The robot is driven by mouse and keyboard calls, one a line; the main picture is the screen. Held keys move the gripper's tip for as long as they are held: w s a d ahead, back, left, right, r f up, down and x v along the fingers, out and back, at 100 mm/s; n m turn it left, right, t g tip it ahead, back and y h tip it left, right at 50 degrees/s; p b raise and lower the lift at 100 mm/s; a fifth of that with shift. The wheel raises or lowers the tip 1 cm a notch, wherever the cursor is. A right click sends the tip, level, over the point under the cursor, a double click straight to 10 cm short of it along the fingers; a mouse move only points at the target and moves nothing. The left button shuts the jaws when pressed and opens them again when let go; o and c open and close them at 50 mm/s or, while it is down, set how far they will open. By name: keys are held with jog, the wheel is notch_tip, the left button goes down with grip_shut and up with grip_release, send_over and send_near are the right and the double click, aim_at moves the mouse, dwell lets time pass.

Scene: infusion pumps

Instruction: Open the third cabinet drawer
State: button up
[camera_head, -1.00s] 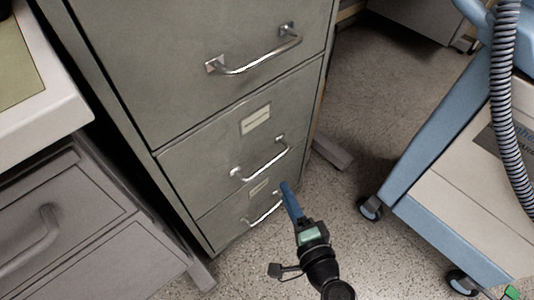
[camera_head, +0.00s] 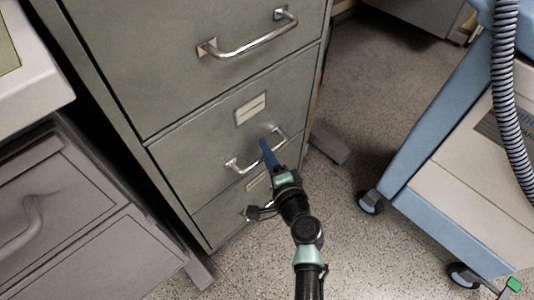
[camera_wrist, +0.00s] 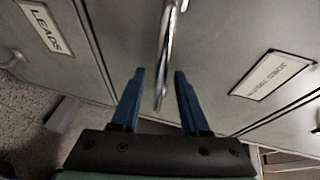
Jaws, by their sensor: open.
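The grey-green filing cabinet (camera_head: 190,110) shows three drawer fronts in the head view, all shut. The middle visible drawer (camera_head: 190,165) has a silver bar handle (camera_head: 240,164) and a label above it. My gripper (camera_head: 264,143) is in front of this handle and hides part of it. In the wrist view the blue fingers of my gripper (camera_wrist: 160,72) are spread, with the handle (camera_wrist: 168,35) showing between them; I see no grip on it. I cannot tell whether the fingers reach past the bar. The lowest drawer (camera_head: 215,217) is partly hidden by my arm.
The upper visible drawer's handle (camera_head: 250,38) juts out above. A grey drawer unit (camera_head: 75,215) stands close at the left. A blue and cream wheeled cart (camera_head: 440,190) stands at the right. Speckled floor (camera_head: 350,255) lies clear between the cabinet and the cart.

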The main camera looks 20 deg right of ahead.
jog(key=shift+c, duration=0.2)
grip_shut()
dwell(1.1)
